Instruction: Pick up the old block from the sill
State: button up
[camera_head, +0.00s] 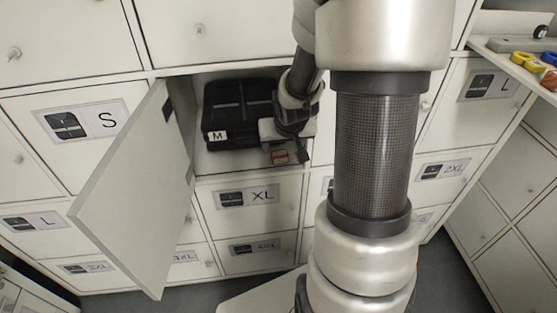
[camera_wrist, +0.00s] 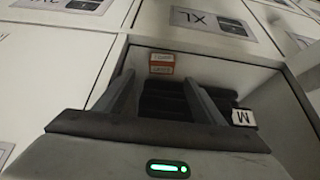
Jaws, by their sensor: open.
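The old block (camera_head: 279,156) is a small red-orange piece on the front sill of the open locker, at its right side. In the wrist view the block (camera_wrist: 162,63) shows red and white faces with small print, too small to read. My gripper (camera_head: 274,144) is in the locker opening, close to the block. In the wrist view my gripper (camera_wrist: 158,77) has its two fingers apart with nothing held. The block appears beyond the fingertips, between their lines. I cannot tell the exact gap to it.
Black folded workwear (camera_head: 238,106) with a white M tag lies inside the locker behind the block. The locker door (camera_head: 135,190) stands open at the left. Closed lockers with size labels surround it. A shelf (camera_head: 510,62) with coloured items is at the right.

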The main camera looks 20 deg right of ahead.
aim_at(280, 153)
jog(key=x, duration=0.1)
jog(key=b+x, duration=0.1)
jog(key=x, duration=0.1)
jog(key=b+x, duration=0.1)
jog(key=shift+s+a+f, duration=0.1)
jog(key=shift+a+f, duration=0.1)
jog(key=shift+f, duration=0.1)
jog(key=shift+w+d+f, duration=0.15)
jog(key=shift+w+f, duration=0.15)
jog(key=shift+f, duration=0.05)
jog(key=c, duration=1.2)
